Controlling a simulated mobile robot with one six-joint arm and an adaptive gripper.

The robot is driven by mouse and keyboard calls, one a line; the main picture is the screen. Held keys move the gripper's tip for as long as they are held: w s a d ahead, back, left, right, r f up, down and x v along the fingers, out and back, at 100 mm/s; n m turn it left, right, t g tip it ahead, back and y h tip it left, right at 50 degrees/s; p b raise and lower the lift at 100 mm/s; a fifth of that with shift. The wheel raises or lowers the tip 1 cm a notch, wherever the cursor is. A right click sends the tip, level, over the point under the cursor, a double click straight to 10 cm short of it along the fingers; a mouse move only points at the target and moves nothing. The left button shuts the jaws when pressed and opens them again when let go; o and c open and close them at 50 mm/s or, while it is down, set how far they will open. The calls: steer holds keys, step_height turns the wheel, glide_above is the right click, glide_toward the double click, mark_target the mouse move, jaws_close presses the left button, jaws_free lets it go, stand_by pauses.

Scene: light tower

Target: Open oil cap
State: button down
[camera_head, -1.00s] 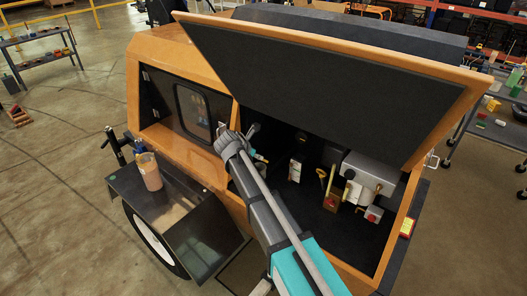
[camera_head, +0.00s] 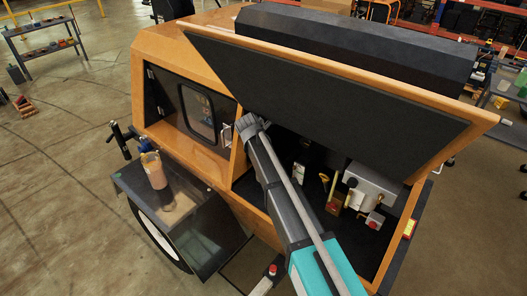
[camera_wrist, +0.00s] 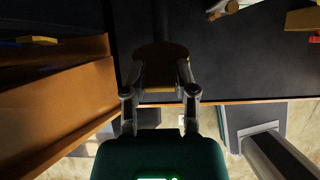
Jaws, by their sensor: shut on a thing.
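My gripper (camera_head: 249,125) is inside the left part of the open engine compartment (camera_head: 310,222), just below the raised hatch. In the wrist view my gripper (camera_wrist: 162,78) has its fingers on either side of a brown-orange piece (camera_wrist: 161,62) and is shut on it. I cannot tell whether this piece is the oil cap. A yellow-handled part (camera_head: 332,190) stands further right in the compartment. A small red-topped part (camera_head: 375,220) sits near a grey metal box (camera_head: 372,186). No part can be named surely as the oil cap.
The dark-lined hatch (camera_head: 330,90) hangs over the compartment and my arm. An orange frame post (camera_head: 238,160) stands left of my gripper. A dark side shelf (camera_head: 190,225) bears a brownish container (camera_head: 154,171).

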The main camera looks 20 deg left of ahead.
steer(key=shift+w+d+r, duration=0.2)
steer(key=shift+w, duration=0.5)
steer(key=shift+c, duration=2)
jaws_free()
steer(key=shift+s, duration=0.15)
